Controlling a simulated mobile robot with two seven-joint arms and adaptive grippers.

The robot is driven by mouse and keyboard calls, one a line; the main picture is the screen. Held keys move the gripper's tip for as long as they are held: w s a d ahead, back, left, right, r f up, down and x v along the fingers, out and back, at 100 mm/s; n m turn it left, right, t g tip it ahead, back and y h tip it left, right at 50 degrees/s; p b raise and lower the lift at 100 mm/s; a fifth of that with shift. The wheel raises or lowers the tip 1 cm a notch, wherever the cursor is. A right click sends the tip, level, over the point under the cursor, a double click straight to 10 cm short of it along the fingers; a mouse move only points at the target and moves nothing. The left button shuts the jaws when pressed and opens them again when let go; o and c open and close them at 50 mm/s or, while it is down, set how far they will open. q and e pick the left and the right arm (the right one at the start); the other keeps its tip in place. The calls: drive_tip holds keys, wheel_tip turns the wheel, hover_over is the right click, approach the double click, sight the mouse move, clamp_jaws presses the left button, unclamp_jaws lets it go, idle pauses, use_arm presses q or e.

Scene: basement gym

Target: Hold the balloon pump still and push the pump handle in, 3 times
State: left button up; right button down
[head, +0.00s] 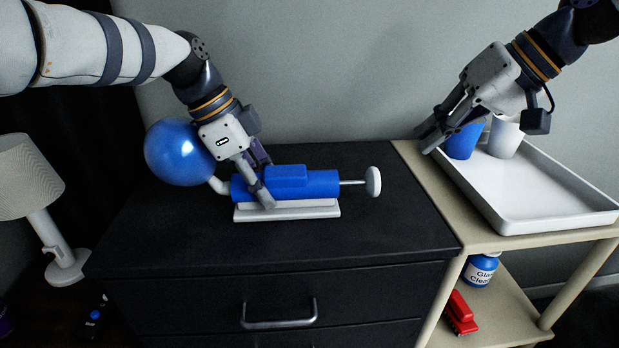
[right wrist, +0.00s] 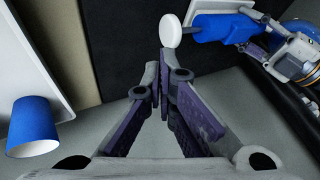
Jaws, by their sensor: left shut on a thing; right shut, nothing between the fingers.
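The blue balloon pump (head: 315,184) lies on a pale base (head: 305,210) on the black dresser. Its white round handle (head: 373,182) sticks out to the right on a bare metal rod. A blue balloon (head: 180,152) is at the nozzle on the left. My left gripper (head: 264,194) is shut on the pump body near its left end. My right gripper (head: 428,142) is shut and empty, up and to the right of the handle and apart from it. In the right wrist view, the handle (right wrist: 170,31) shows beyond the fingertips (right wrist: 160,65), with the pump (right wrist: 222,27) beside it.
A white tray (head: 540,190) with a blue cup (head: 463,142) and a white cup (head: 504,138) stands on the beige shelf at right. A lamp (head: 38,190) is at far left. The dresser top (head: 400,225) is clear right of the handle.

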sight(373, 182)
idle(0.3)
drive_tip(key=d, duration=0.5)
drive_tip(key=x, duration=0.9)
drive_tip(key=shift+a+f, duration=0.15)
drive_tip(key=shift+f, duration=0.15)
drive_tip(key=a, duration=0.3)
drive_tip(key=shift+w+a, duration=0.15)
drive_tip(key=shift+a, duration=0.4)
